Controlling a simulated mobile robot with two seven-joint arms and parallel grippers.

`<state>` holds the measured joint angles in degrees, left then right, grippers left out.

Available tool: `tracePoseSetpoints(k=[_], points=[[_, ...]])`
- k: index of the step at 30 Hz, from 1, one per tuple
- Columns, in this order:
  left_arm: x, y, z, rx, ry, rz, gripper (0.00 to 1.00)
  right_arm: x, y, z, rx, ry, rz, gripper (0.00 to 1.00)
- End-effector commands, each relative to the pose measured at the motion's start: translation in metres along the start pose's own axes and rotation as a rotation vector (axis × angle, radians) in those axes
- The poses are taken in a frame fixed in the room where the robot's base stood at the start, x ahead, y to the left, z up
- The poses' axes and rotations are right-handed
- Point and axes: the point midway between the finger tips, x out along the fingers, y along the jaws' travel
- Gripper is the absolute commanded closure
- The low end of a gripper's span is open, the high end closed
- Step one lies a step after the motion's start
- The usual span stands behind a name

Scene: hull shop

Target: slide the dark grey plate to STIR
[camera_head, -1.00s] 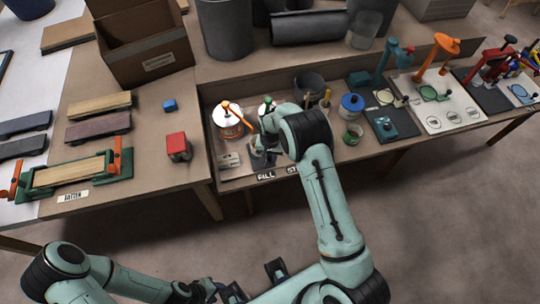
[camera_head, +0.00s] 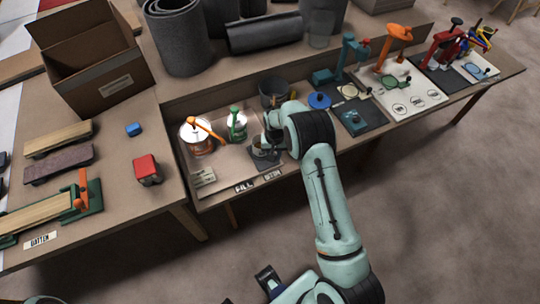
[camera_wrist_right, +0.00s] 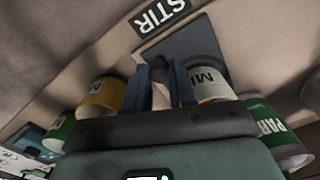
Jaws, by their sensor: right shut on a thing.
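The dark grey plate (camera_head: 263,163) lies on the bench tray, just behind the STIR label (camera_head: 272,175). In the right wrist view the plate (camera_wrist_right: 206,42) lies close beside the STIR label (camera_wrist_right: 163,15), and the cup (camera_wrist_right: 207,82) shows a label starting "MI". In the head view my right wrist hides the fingers. My left gripper is out of view.
An orange-handled can (camera_head: 197,140) and a green-handled can (camera_head: 236,127) stand left of the plate. The FILL label (camera_head: 244,187) is to the left of STIR. A dark bucket (camera_head: 273,93) stands behind, a blue lid (camera_head: 319,101) to the right.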

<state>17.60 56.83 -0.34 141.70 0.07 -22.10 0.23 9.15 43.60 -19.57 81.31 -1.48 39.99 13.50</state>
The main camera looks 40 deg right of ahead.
Motion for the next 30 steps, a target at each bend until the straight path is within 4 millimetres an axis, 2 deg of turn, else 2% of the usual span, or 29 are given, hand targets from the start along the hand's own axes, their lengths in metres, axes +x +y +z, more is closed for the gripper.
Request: tracePoseSetpoints(k=[3,4,13,17,20,30], points=[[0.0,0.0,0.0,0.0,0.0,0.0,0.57,-0.002,0.006,-0.003,0.004,0.007,0.009,1.0],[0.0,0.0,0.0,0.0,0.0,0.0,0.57,-0.002,0.006,-0.003,0.004,0.007,0.009,0.65],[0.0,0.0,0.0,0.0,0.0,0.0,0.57,-0.001,0.005,-0.002,0.004,0.005,0.007,0.64],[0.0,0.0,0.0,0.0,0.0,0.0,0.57,-0.008,0.004,-0.002,0.003,0.006,0.006,0.64],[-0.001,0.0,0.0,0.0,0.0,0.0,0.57,-0.023,0.003,-0.003,0.003,0.008,0.004,0.64],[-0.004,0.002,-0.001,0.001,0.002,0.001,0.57,-0.099,0.003,-0.002,0.003,0.009,0.003,0.64]])
